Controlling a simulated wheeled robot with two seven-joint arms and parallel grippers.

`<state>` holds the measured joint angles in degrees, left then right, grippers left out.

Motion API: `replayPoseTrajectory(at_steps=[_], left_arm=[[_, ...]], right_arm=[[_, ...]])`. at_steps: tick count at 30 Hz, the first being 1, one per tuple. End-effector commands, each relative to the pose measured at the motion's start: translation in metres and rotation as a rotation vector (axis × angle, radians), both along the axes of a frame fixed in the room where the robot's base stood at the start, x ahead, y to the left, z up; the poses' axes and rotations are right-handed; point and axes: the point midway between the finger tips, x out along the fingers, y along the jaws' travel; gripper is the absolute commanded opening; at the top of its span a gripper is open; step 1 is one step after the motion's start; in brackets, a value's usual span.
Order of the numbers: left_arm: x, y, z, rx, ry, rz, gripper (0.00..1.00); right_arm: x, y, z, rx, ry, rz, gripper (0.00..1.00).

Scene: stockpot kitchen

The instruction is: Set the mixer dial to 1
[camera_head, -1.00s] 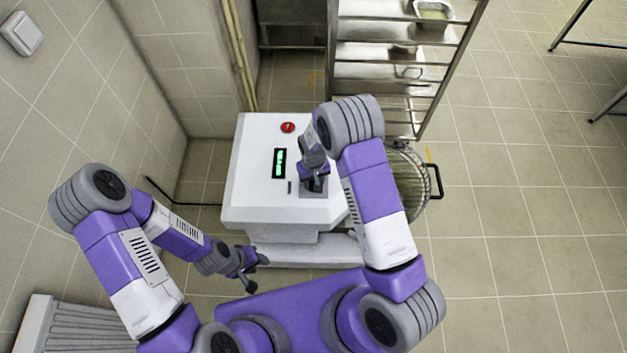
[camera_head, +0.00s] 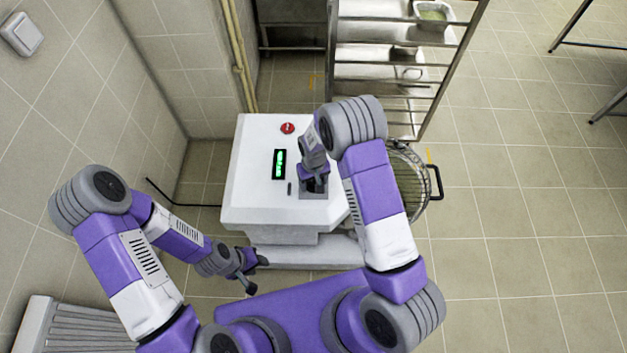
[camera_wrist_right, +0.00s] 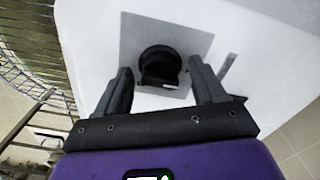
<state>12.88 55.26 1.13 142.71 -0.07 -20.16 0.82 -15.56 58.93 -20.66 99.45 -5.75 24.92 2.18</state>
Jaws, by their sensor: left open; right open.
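The white mixer (camera_head: 250,185) stands in the middle of the head view, with a green lit display (camera_head: 279,164) on its top. In the right wrist view the black round dial (camera_wrist_right: 160,65) sits on a grey square plate (camera_wrist_right: 196,42). My right gripper (camera_wrist_right: 160,90) is open, with one finger on each side of the dial and a visible gap on both sides. In the head view my right gripper (camera_head: 314,183) covers most of the dial's plate. My left gripper (camera_head: 256,272) is open and empty, low in front of the mixer. The display's digit is too small to read surely.
A red button (camera_head: 288,128) is on the mixer top. A wire-guarded bowl (camera_head: 408,180) with a black handle is at its right. A metal rack (camera_head: 390,60) stands behind. Tiled wall is at left; open floor (camera_head: 520,220) is at right.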

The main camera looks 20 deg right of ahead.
Motion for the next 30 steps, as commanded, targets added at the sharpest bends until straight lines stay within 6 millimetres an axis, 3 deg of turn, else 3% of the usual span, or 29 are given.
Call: replayPoseTrajectory(at_steps=[7,19,30], left_arm=[[0.0,0.0,0.002,0.0,0.0,0.0,0.43],[0.0,0.0,0.012,0.0,0.0,0.0,0.43],[0.0,0.0,0.012,0.0,0.0,0.0,0.43]], right_arm=[[0.0,0.0,0.008,0.0,-0.001,-0.001,0.7],[0.0,0.0,0.069,0.0,-0.002,0.001,0.7],[0.0,0.0,0.076,0.0,0.001,0.0,0.7]])
